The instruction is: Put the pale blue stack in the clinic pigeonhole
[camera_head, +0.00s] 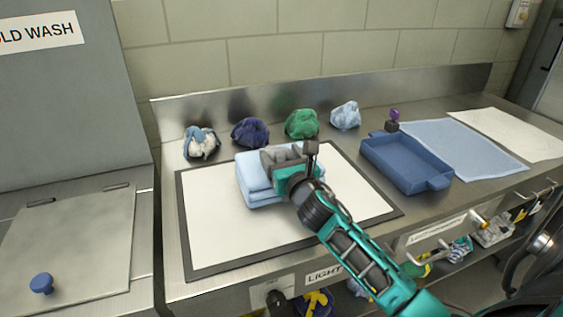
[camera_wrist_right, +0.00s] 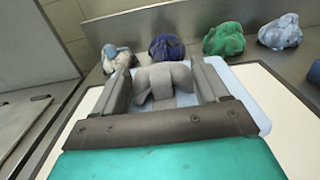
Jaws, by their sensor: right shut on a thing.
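The pale blue stack (camera_head: 254,182) is folded cloth lying on the white board (camera_head: 225,237) in the head view. It also shows beside my fingers in the wrist view (camera_wrist_right: 243,91). My right gripper (camera_head: 286,157) is over the stack, its fingers pointing away toward the wall. In the wrist view my right gripper (camera_wrist_right: 165,83) has a lumpy grey bundle (camera_wrist_right: 164,82) between its fingers. The bundle is at the stack's top; whether it rests on the stack, I cannot tell. The stack is wider than the finger gap. No pigeonhole marked clinic is readable. My left gripper is not in view.
Several crumpled cloths, including a navy one (camera_head: 250,132) and a green one (camera_head: 301,124), lie behind the board. A blue tray (camera_head: 440,183) stands at right, before a pale blue mat (camera_head: 470,148) and a white mat (camera_head: 520,135). A labelled shelf front is below the counter.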

